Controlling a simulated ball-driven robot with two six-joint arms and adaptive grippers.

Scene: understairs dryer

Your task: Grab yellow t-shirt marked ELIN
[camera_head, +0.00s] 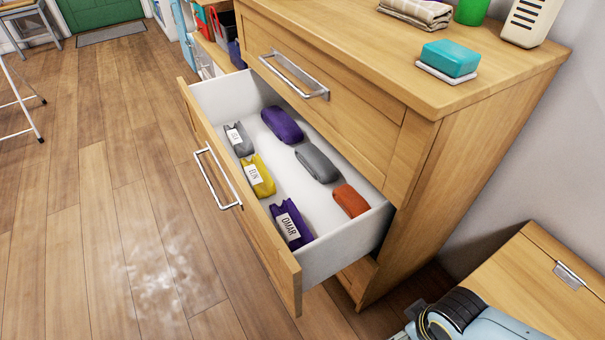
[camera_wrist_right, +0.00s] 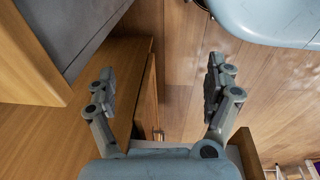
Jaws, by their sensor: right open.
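The yellow t-shirt (camera_head: 264,183) is a folded bundle in the open drawer (camera_head: 338,252). Its white label (camera_head: 254,175) reads ELIN. It lies in the row along the drawer front, between a grey bundle (camera_head: 245,147) with a label and a purple bundle (camera_head: 281,213) labelled OMAR. My right gripper (camera_wrist_right: 158,88) is open and empty in the right wrist view, over the wooden floor and furniture, away from the drawer's contents. In the head view only part of my right arm shows at the bottom right. My left gripper is not in view.
Unlabelled purple (camera_head: 283,124), grey (camera_head: 317,163) and orange (camera_head: 351,200) bundles lie in the drawer's back row. A shut drawer (camera_head: 325,115) overhangs the back.

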